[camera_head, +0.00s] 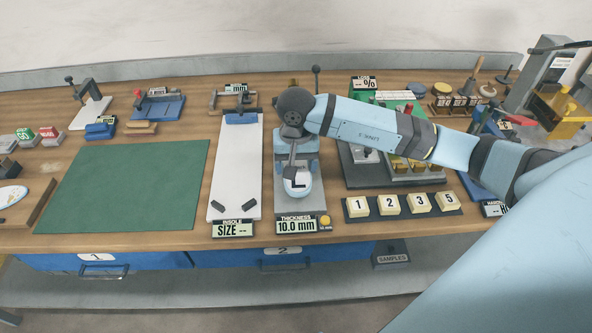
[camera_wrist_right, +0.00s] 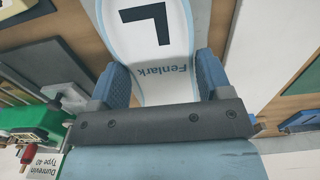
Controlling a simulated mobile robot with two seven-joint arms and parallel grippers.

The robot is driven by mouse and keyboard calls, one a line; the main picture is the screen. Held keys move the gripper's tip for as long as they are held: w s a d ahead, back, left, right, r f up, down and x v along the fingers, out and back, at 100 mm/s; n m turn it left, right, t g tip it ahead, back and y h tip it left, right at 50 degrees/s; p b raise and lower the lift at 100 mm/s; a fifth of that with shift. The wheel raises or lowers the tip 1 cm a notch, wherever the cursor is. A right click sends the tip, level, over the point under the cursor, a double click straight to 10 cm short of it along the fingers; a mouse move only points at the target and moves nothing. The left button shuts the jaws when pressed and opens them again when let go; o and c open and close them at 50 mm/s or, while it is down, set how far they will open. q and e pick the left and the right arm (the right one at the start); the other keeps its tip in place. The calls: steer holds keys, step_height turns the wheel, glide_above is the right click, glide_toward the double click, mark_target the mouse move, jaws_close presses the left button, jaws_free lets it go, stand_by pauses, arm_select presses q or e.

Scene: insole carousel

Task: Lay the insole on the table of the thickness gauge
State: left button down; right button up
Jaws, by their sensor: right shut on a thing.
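A white insole with a black "L" (camera_head: 298,185) is held over the thickness gauge (camera_head: 310,148); its lower part shows at the gauge's front. The right wrist view shows the insole close up (camera_wrist_right: 152,25), with "L" and "Fenlark" on its upper face. My right gripper (camera_head: 292,168) points down above the gauge. In the right wrist view, its blue fingers (camera_wrist_right: 162,75) are shut on the insole, one at each side. I cannot tell whether the insole touches the gauge's table. The thickness display (camera_head: 296,226) reads 10.0 mm. My left gripper is not in view.
Left of the gauge stands the long white insole size board (camera_head: 238,165). A green mat (camera_head: 130,185) lies farther left, clear. A small yellow button (camera_head: 325,221) sits beside the display.

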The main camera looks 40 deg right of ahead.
step_height(320, 180, down, 3)
steer(key=shift+r, duration=0.1)
steer(key=o, duration=0.9)
steer(key=shift+r, duration=0.25)
step_height(320, 180, up, 12)
steer(key=shift+f, duration=0.2)
